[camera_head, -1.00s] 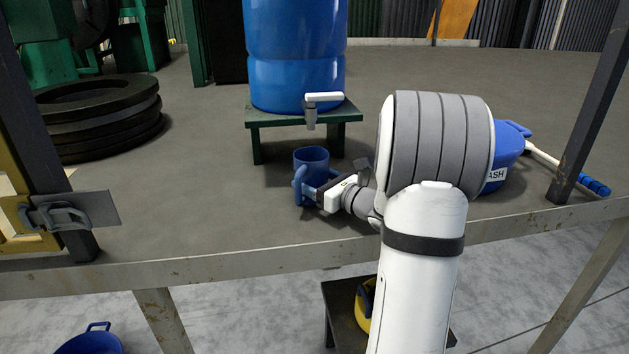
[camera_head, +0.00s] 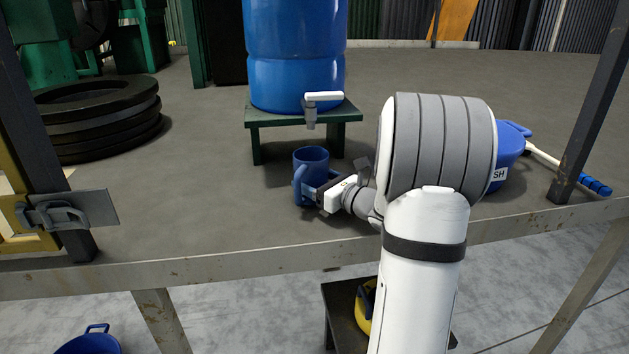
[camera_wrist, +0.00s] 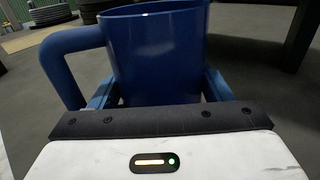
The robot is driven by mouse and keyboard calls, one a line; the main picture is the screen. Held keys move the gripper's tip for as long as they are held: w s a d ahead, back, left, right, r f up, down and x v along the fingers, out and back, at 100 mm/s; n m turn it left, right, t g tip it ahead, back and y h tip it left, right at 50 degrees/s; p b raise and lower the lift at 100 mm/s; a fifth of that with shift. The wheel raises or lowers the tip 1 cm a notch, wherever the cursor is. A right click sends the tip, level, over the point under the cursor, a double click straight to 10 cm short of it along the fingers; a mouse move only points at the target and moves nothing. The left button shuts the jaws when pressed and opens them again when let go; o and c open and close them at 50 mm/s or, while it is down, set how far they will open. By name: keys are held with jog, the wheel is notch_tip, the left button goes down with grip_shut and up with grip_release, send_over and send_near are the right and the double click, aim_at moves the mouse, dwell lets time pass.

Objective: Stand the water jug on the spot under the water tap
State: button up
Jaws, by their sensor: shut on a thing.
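The blue water jug (camera_head: 311,172) is upright at the front of the green stand, a little nearer to me than the tap. It also fills the upper middle of the wrist view (camera_wrist: 157,60), with its handle to the left. My gripper (camera_head: 322,193) is shut on the jug from the right front, one finger on each side of its body. Whether the jug's base touches the surface is hard to tell. The water tap (camera_head: 311,110), white and grey, sticks out from the big blue barrel (camera_head: 296,55) on the green stand (camera_head: 303,116). The spot under the tap is not clearly visible.
A blue labelled container (camera_head: 507,150) and a white brush handle (camera_head: 560,169) lie to the right, partly behind my arm. Black tyres (camera_head: 100,118) are stacked at the left. Metal posts frame both sides. The surface left of the jug is clear.

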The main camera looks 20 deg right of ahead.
jog(key=shift+f+b, duration=0.45)
jog(key=shift+f, duration=0.05)
dwell(0.3)
jog(key=o, duration=1.1)
jog(key=shift+s, duration=0.1)
jog(key=shift+v, duration=3.95)
jog(key=shift+d, duration=0.1)
jog(key=b+v, duration=0.1)
jog(key=v, duration=0.6)
jog(key=shift+s+d, duration=0.1)
jog(key=shift+s, duration=0.25)
